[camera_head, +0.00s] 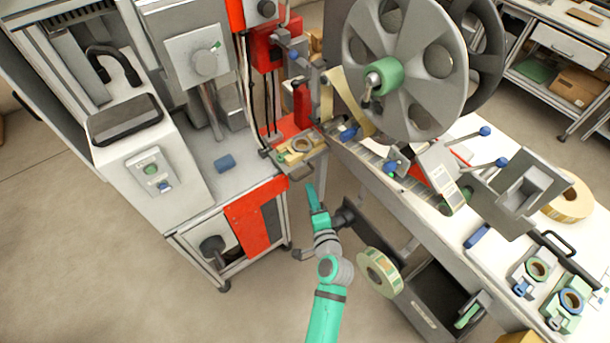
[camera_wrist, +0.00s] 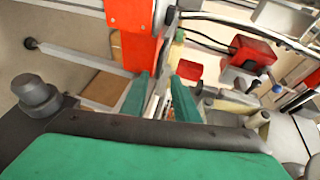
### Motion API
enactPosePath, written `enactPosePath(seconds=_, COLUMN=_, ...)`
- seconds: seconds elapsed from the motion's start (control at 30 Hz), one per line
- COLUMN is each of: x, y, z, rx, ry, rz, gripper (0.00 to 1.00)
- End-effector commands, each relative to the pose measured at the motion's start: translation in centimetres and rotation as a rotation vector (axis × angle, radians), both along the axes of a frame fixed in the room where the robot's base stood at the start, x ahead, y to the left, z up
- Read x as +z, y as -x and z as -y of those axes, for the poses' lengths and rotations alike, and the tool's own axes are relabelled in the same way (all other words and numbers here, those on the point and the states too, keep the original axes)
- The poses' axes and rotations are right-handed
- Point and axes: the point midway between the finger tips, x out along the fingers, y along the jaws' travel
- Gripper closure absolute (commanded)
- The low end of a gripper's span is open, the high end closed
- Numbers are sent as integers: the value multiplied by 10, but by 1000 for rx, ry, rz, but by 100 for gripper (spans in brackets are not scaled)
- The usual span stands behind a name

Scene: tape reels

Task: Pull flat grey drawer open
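A flat grey drawer (camera_head: 314,157), with a light fixture and a small ring on top, sits at the right side of the red-panelled machine, and its dark handle (camera_head: 301,173) faces my arm. My gripper (camera_head: 314,190) is just below and to the right of that handle, apart from it as far as I can tell. In the wrist view my two teal fingers (camera_wrist: 164,82) stand apart with a gap between them, so it is open, and I see nothing held. The handle is not clear in the wrist view.
The red machine panel (camera_head: 250,222) stands left of my gripper. A large grey reel (camera_head: 408,75) hangs above the white bench (camera_head: 505,255). A black open bin or drawer (camera_head: 425,305) and a label roll (camera_head: 379,272) are right of my arm. The floor at left is clear.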

Motion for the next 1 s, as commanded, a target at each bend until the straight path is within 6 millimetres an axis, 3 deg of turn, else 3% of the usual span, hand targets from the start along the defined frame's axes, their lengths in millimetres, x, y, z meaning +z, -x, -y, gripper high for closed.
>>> enactPosePath(seconds=0.5, x=-16, y=-79, z=-19, rx=1, ry=3, rz=0, gripper=72)
enactPosePath(seconds=0.7, x=-19, y=-92, z=-22, rx=1, ry=4, rz=0, gripper=72)
enactPosePath(seconds=1.0, x=-19, y=-93, z=-22, rx=0, ry=3, rz=0, gripper=72)
